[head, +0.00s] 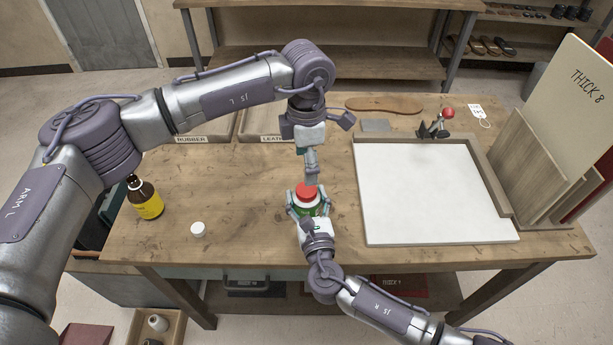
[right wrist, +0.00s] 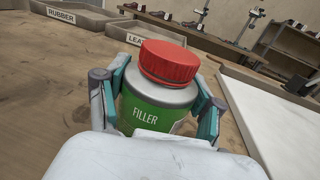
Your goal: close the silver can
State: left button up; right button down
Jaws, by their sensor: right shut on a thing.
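The silver can (right wrist: 160,100), with a green FILLER label, stands at the middle of the bench; it also shows in the head view (head: 309,211). A red ribbed cap (right wrist: 168,62) sits on its top, looking slightly tilted; whether it is threaded on cannot be told. My right gripper (right wrist: 165,108) is shut around the can's body, one finger on each side. My left gripper (head: 311,178) points down just above the red cap in the head view. Its fingers look close together, seen edge-on. It does not show in the right wrist view, where the cap's top is uncovered.
A brown bottle (head: 145,198) with a yellow label and a small white cap (head: 198,229) stand to the left. A white board (head: 430,195) lies to the right. RUBBER (head: 205,128) and LEATHER trays lie behind. Bare wood lies left of the can.

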pick_arm(q)
jog(key=shift+r, duration=2.2)
pick_arm(e)
jog(key=shift+c, duration=0.4)
grip_release()
jog(key=shift+s, duration=0.1)
jog(key=s, duration=0.4)
jog(key=s+d, duration=0.1)
jog(key=s, duration=0.2)
jog(key=s+d, duration=0.1)
jog(key=s, duration=0.3)
jog(key=shift+s+d, duration=0.15)
jog(key=shift+s, duration=0.15)
